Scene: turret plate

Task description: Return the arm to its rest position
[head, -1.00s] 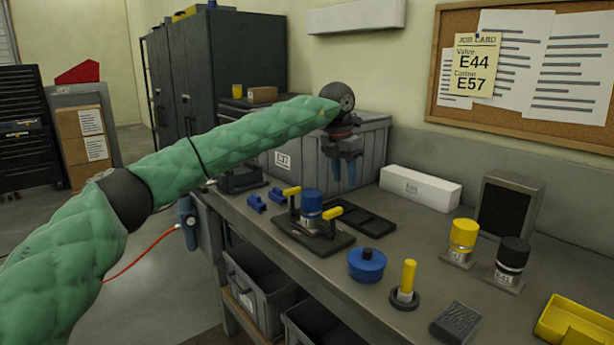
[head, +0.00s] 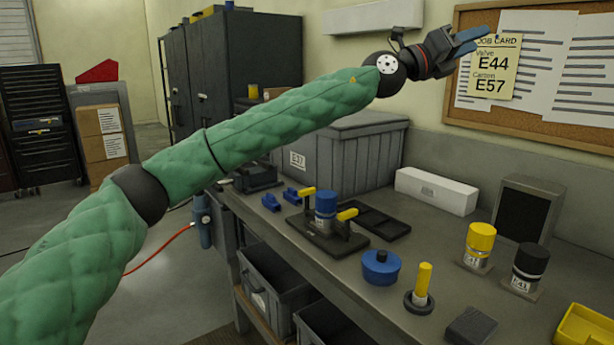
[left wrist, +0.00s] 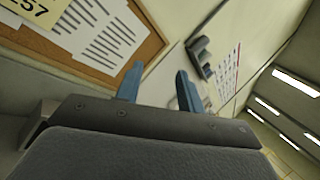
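My left arm, in a green quilted sleeve, reaches in from the left in the head view. Its gripper (head: 468,47) is raised high above the bench and points right, in front of the cork board. Its blue fingers also show in the left wrist view (left wrist: 158,88), apart with nothing between them. Below, a blue-capped valve (head: 325,210) stands upright in a dark fixture (head: 318,240) with two yellow handles. The left gripper is well clear of it. My right gripper is not in the frames.
On the bench stand a grey crate (head: 345,160), a white box (head: 437,190), a dark screen (head: 527,212), a blue round part (head: 381,268), a yellow-capped valve (head: 479,245), a black-capped valve (head: 528,267) and a yellow tray (head: 588,335). The cork board (head: 575,125) bears a job card (head: 495,68).

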